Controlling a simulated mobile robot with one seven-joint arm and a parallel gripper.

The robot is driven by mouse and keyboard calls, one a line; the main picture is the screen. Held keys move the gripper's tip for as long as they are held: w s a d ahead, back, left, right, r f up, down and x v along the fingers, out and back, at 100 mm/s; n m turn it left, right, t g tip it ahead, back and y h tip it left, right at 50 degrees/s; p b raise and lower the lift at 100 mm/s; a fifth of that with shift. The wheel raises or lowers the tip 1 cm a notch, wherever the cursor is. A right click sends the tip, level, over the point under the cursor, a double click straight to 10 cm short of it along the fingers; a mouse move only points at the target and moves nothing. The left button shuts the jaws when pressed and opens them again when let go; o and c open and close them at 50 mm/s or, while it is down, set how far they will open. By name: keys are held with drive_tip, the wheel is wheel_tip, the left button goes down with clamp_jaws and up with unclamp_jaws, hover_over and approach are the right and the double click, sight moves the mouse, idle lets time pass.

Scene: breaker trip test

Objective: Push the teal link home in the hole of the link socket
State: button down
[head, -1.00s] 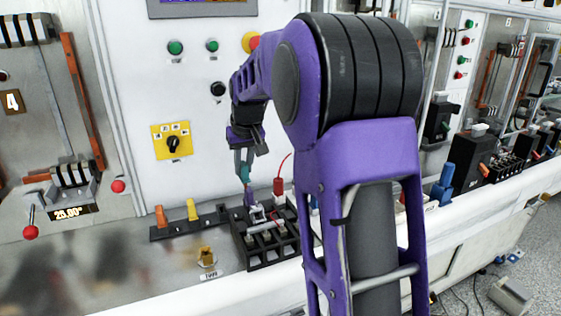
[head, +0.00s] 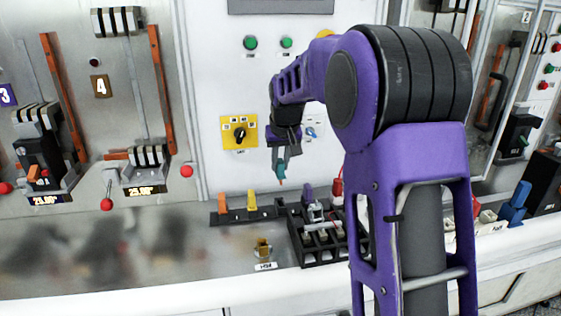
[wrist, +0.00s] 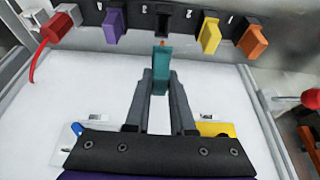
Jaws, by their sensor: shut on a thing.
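The teal link (head: 281,171) is in my gripper (head: 280,166), held in the air in front of the white panel, above the link rack. In the wrist view the teal link (wrist: 161,75) stands between the two grey fingers, with its copper-coloured tip pointing away from my gripper (wrist: 160,82). The link socket looks to be the small brass-coloured fitting (head: 263,246) with a label, on the bench in front of the rack. It is below and slightly left of the link, well apart from it. Its hole is too small to make out. The wrist view does not show the fitting.
The black rack (head: 232,217) holds an orange link (head: 222,203) and a yellow link (head: 251,198); a purple link (head: 308,193) stands further right. The bench to the fitting's left is clear.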

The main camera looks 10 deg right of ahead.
sight(281, 175)
drive_tip(key=shift+f+b, duration=1.65)
drive_tip(key=shift+f, duration=1)
drive_tip(key=shift+f+b, duration=0.95)
drive_tip(key=shift+f, duration=0.9)
drive_tip(key=c, duration=0.7)
unclamp_jaws()
drive_tip(key=p+v, duration=0.2)
drive_tip(key=v, duration=1.5)
drive_tip(key=shift+s+r, duration=0.1)
drive_tip(key=shift+r, duration=0.05)
drive_tip(key=shift+s, duration=0.1)
